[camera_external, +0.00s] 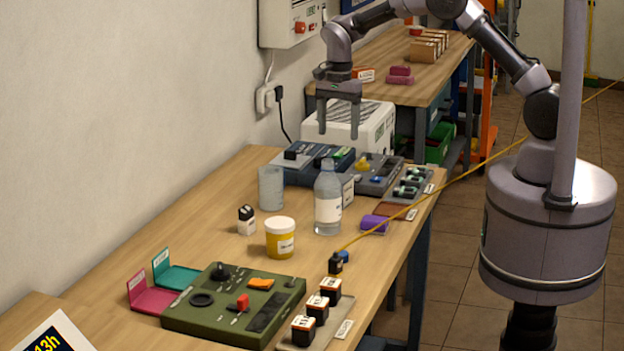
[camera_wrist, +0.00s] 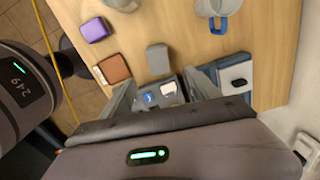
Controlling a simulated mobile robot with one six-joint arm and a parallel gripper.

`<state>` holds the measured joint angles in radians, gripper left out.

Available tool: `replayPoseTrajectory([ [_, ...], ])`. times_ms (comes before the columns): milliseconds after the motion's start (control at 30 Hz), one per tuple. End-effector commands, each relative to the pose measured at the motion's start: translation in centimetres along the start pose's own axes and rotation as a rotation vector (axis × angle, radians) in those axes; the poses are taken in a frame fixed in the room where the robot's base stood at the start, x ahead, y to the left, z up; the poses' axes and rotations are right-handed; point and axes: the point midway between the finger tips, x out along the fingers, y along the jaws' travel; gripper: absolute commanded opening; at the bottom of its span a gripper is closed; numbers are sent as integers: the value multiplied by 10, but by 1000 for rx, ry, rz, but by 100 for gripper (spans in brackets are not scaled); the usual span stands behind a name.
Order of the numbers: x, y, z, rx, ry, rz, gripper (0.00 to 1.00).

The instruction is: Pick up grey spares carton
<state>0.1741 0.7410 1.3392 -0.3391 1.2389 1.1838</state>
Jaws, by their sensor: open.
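The grey spares carton (camera_external: 348,187) stands on the wooden table, partly hidden behind the clear bottle in the external view. The wrist view shows what looks like the same small plain grey box (camera_wrist: 158,58) from above, just beyond my fingertips and roughly between them. My gripper (camera_external: 338,132) is open, empty and pointing down above the back part of the table. Its two fingers also show in the wrist view (camera_wrist: 163,92), apart with nothing between them.
A clear bottle (camera_external: 328,200) stands directly in front of the carton, with a translucent beaker (camera_external: 271,188) to the left. A dark blue device (camera_external: 310,165) and a grey panel (camera_external: 377,172) lie behind. A purple item (camera_external: 375,224) and brown pad (camera_wrist: 112,69) lie nearby.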

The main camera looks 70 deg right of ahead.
Motion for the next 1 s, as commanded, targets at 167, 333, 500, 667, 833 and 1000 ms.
replayPoseTrajectory([
  [167,44,-2,-3,28,3,12,71],
  [333,97,-2,-3,26,3,12,71],
  [500,127,-1,-3,25,3,10,71],
  [667,141,0,-4,24,3,9,71],
  [833,175,5,-5,24,2,10,71],
  [1000,183,4,-5,24,3,8,71],
])
